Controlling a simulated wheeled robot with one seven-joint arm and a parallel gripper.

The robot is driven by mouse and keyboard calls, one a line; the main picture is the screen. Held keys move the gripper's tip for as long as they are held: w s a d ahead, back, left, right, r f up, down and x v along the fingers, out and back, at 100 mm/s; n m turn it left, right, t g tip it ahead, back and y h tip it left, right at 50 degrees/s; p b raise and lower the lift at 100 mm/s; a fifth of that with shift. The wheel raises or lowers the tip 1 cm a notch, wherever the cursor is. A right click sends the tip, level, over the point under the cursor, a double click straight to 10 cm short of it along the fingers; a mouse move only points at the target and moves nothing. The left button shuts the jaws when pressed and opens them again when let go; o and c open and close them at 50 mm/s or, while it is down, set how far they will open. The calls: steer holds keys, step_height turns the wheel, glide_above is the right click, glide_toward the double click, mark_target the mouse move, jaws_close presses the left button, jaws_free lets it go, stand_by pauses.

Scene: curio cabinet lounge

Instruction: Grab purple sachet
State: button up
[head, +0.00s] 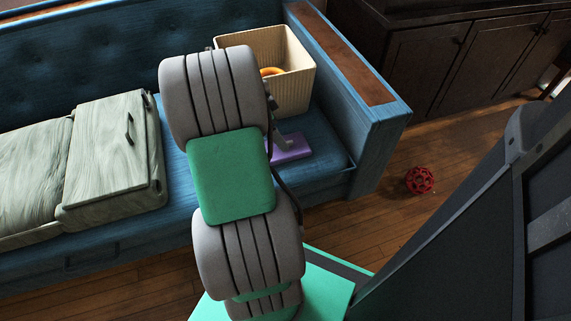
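The purple sachet (293,148) lies flat on the blue sofa seat, in front of the cream box, in the head view. Its left part is hidden behind my arm. My gripper (283,143) is mostly hidden behind my arm. Only a grey part of it shows, over the sachet's left side and close to it. I cannot tell whether it touches the sachet or whether the fingers are open or shut.
A cream ribbed box (292,92) with an orange ring-like object (271,71) inside stands behind the sachet. A pale green wooden case (110,165) lies on the sofa (335,160) at left. The wood-topped armrest (345,60) bounds the right. A red ball (420,180) is on the floor.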

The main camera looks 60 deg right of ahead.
steer(key=b+x, duration=0.4)
steer(key=x, duration=0.4)
steer(key=shift+s+a, duration=0.1)
steer(key=shift+s, duration=0.05)
steer(key=c, duration=1.1)
